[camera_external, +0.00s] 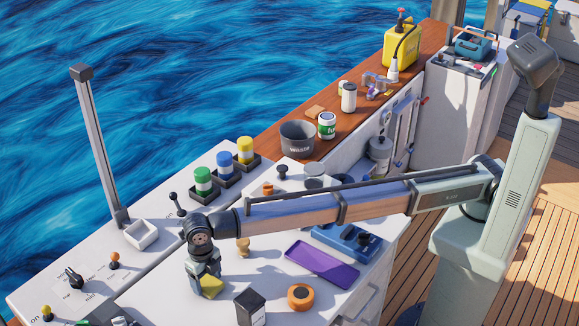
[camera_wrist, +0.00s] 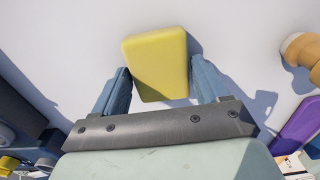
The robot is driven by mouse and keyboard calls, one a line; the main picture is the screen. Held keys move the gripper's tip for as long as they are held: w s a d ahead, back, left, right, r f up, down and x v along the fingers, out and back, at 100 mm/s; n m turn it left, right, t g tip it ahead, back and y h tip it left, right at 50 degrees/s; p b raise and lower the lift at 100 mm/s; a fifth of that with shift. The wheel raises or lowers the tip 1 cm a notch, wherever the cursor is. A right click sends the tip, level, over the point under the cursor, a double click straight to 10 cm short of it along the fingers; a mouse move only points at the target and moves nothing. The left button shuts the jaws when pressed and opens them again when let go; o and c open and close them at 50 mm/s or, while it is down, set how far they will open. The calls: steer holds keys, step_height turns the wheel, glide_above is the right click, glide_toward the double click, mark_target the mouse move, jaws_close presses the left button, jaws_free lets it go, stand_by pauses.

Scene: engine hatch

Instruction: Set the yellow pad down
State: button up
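The yellow pad (camera_wrist: 157,62) is a rounded block between the two fingers of my gripper (camera_wrist: 160,78) in the wrist view. In the external view the pad (camera_external: 212,286) shows under my gripper (camera_external: 205,280), low over the white worktop (camera_external: 180,308). Its shadow falls close beside it. I cannot tell whether its underside touches the worktop.
A dark grey box (camera_external: 250,306) and an orange ring (camera_external: 300,297) stand to the right. A purple tray (camera_external: 322,265) lies beyond them. A tan knob (camera_external: 243,246) stands behind my gripper. Bare worktop lies to the left of the pad.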

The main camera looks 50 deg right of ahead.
mark_target(207, 281)
steer(key=o, duration=0.3)
step_height(207, 281, up, 12)
steer(key=shift+r, duration=0.15)
stand_by(0.6)
